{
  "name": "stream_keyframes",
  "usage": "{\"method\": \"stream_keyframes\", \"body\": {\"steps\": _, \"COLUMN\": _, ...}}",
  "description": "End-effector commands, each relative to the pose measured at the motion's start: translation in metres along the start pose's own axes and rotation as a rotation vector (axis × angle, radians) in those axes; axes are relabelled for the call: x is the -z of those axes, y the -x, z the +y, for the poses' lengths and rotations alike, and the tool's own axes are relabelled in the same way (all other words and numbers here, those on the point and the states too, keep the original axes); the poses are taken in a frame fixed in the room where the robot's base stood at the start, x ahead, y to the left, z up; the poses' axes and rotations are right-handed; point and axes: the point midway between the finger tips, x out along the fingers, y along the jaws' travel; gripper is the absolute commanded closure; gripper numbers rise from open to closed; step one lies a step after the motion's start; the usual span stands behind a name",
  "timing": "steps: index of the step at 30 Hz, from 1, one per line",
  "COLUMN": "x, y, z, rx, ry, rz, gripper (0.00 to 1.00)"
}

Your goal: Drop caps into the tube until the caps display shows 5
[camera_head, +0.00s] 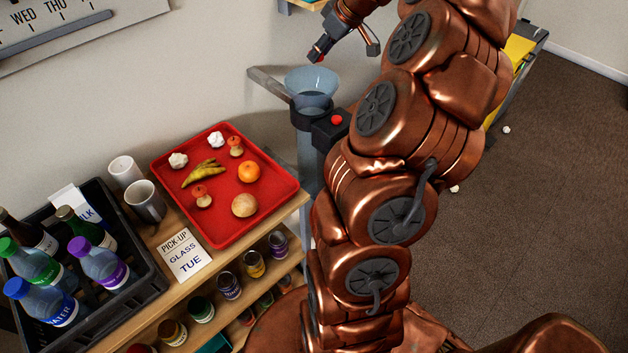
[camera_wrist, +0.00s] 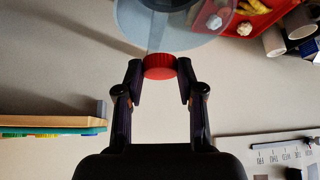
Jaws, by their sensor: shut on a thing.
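My gripper (camera_head: 323,47) is shut on a red cap (camera_wrist: 160,67); in the wrist view its fingertips (camera_wrist: 160,72) press on both sides of it. In the head view the red cap (camera_head: 315,56) is small at the fingertips, above the funnel. The clear bluish funnel (camera_head: 312,83) sits on top of the tube (camera_head: 308,155). In the wrist view the funnel rim (camera_wrist: 130,28) lies just beyond the cap and partly behind it. I cannot make out a caps display or its number in either view.
A dark box with a red button (camera_head: 337,120) is fixed beside the tube. A red tray (camera_head: 222,218) with fruit and crumpled paper stands left of it. A black crate (camera_head: 140,285) of capped bottles and two cups (camera_head: 146,203) are further left. The wall is close behind.

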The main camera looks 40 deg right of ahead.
Motion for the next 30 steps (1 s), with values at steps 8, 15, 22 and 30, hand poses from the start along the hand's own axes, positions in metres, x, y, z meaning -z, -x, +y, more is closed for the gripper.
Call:
{"method": "stream_keyframes", "body": {"steps": 8, "x": -0.016, "y": -0.025, "z": -0.001, "rx": 0.003, "ry": -0.003, "rz": -0.002, "gripper": 0.72}}
{"method": "stream_keyframes", "body": {"steps": 15, "x": -0.026, "y": -0.041, "z": 0.000, "rx": 0.001, "ry": -0.003, "rz": 0.000, "gripper": 0.72}}
{"method": "stream_keyframes", "body": {"steps": 22, "x": -0.028, "y": -0.043, "z": 0.000, "rx": -0.001, "ry": -0.002, "rz": 0.000, "gripper": 0.72}}
{"method": "stream_keyframes", "body": {"steps": 30, "x": -0.027, "y": -0.043, "z": 0.000, "rx": 0.000, "ry": -0.002, "rz": 0.000, "gripper": 0.44}}
